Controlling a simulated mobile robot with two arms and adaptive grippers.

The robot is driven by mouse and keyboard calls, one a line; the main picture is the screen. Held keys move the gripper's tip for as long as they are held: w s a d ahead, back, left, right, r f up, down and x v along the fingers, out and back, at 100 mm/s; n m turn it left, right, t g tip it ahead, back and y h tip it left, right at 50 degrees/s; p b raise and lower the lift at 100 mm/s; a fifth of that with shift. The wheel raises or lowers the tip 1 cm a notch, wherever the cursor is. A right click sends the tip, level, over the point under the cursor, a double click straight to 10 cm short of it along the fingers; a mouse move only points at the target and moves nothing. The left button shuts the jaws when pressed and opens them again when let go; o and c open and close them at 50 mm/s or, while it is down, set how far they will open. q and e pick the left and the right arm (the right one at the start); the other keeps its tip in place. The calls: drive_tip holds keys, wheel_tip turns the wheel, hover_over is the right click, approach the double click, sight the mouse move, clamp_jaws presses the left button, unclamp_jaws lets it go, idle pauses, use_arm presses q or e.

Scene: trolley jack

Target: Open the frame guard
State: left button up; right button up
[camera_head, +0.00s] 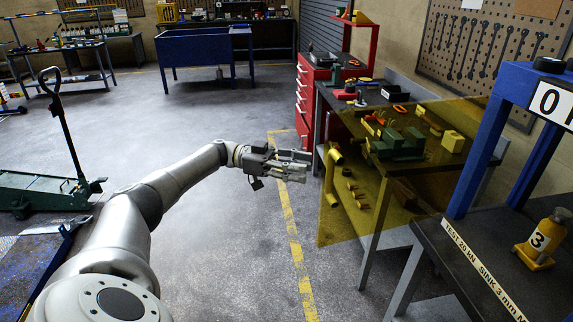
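The frame guard (345,222) is a see-through yellow panel in the right half of the head view. Its right edge is by the post of the blue frame (534,150), and it reaches out to the left from there, across the view of the bench behind. My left gripper (302,166) is just left of the panel's free left edge, with its fingers pointing right. The fingers look apart, with nothing between them. A small gap shows between fingertips and panel; the depth between them is unclear. My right gripper is not in view.
The frame stands on a dark table with a yellow bottle jack (543,240) marked 3. A bench with a green vise (398,143) shows through the panel. A red drawer cabinet (312,95) stands behind my gripper. A green trolley jack (45,190) is at left. Floor between is clear.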

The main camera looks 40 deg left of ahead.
use_arm(q)
drive_tip(key=shift+v, duration=2)
